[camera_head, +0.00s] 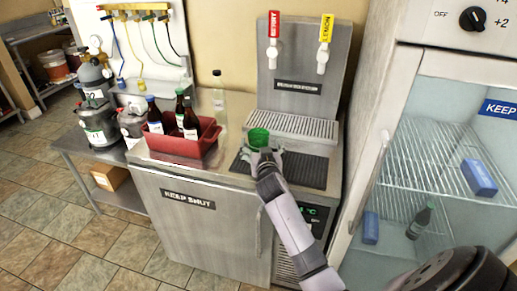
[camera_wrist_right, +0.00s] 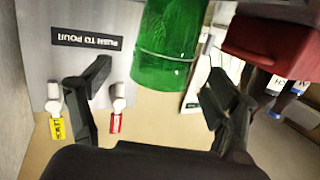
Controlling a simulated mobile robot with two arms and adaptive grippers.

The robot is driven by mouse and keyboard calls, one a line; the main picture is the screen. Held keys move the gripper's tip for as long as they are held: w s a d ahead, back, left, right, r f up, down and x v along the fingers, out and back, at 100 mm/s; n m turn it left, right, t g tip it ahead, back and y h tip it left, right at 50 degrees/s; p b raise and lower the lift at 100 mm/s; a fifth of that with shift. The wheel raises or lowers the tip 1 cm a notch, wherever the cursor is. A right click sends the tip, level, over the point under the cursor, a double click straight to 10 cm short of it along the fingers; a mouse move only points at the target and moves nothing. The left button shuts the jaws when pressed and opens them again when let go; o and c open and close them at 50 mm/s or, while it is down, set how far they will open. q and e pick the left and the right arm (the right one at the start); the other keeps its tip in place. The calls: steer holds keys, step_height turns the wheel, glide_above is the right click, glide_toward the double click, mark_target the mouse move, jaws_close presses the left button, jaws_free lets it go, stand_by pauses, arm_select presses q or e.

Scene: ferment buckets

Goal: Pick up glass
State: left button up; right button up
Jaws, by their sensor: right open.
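A green glass (camera_head: 258,138) stands upright on the dark drip mat (camera_head: 307,170) in front of the tap tower. In the right wrist view, which is upside down, the glass (camera_wrist_right: 167,45) shows at the top middle. My right gripper (camera_head: 264,154) is open at the near side of the glass. Its two fingers (camera_wrist_right: 160,82) show to either side of the glass, with gaps on both sides. I cannot tell how far the glass reaches between them. The lower part of the glass is hidden in both views. My left gripper is not in view.
A red crate (camera_head: 181,153) with dark bottles stands left of the glass on the steel counter, with a clear bottle (camera_head: 218,92) behind. The tap tower (camera_head: 310,60) with red and yellow handles stands behind. A glass-door fridge (camera_head: 430,160) stands close on the right.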

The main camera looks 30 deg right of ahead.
mark_target(257, 136)
steer(key=shift+f+p+x, duration=0.15)
steer(key=shift+p+x, duration=0.05)
steer(key=shift+x, duration=1.05)
steer(key=shift+f+p+x, duration=0.2)
steer(key=shift+x, duration=1.1)
steer(key=shift+a, duration=0.15)
steer(key=shift+c, duration=0.6)
steer(key=shift+r, duration=0.1)
steer(key=c, duration=1.3)
